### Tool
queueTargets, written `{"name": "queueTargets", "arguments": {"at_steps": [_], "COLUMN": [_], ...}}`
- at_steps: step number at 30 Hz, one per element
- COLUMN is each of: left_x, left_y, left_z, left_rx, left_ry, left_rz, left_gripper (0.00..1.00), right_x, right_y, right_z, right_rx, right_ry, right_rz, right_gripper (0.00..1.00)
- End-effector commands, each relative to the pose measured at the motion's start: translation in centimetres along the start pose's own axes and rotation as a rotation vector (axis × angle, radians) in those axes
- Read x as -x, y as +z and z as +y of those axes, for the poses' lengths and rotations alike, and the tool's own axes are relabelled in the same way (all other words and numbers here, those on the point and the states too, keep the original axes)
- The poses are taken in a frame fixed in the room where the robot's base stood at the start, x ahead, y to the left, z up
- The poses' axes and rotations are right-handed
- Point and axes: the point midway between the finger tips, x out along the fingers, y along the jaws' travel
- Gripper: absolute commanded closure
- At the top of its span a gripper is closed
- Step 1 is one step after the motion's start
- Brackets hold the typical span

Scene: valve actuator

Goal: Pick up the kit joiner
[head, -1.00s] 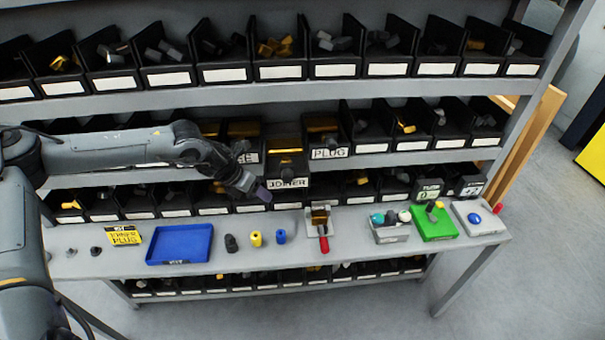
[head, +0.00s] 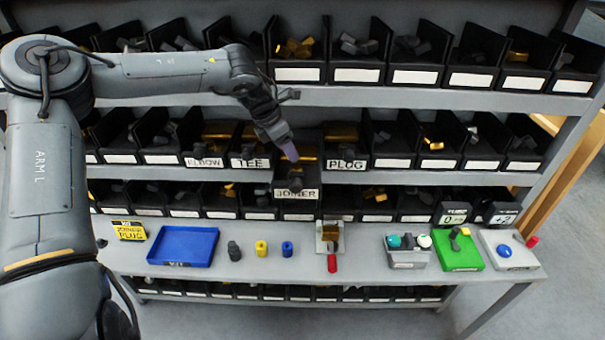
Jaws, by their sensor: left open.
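The joiner bin (head: 297,194) is a black bin with a white JOINER label, pulled forward of the middle shelf row. Something dark shows inside it, but the single joiners in it are too small to make out. My left gripper (head: 291,152) is open, with purplish fingertips, just above the back part of this bin. It points down and to the right and holds nothing that I can see. My right gripper is not in view.
ELBOW (head: 204,162), TEE (head: 249,162) and PLUG (head: 346,164) bins flank the joiner bin. A blue tray (head: 183,246) lies on the bench, left of small dark, yellow and blue parts. A red-handled fixture (head: 331,240) stands further right. A shelf edge (head: 450,101) runs above.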

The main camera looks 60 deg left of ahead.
Motion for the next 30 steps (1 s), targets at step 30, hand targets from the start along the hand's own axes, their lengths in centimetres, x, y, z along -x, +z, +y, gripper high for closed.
{"name": "queueTargets", "arguments": {"at_steps": [30], "left_x": [-8.1], "left_y": [-0.3], "left_z": [-0.2], "left_rx": [0.001], "left_ry": [0.001], "left_rz": [-0.002], "left_gripper": [0.47], "right_x": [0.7], "right_y": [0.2], "right_z": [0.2], "right_rx": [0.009], "right_ry": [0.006], "right_rz": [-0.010], "right_gripper": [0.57]}}
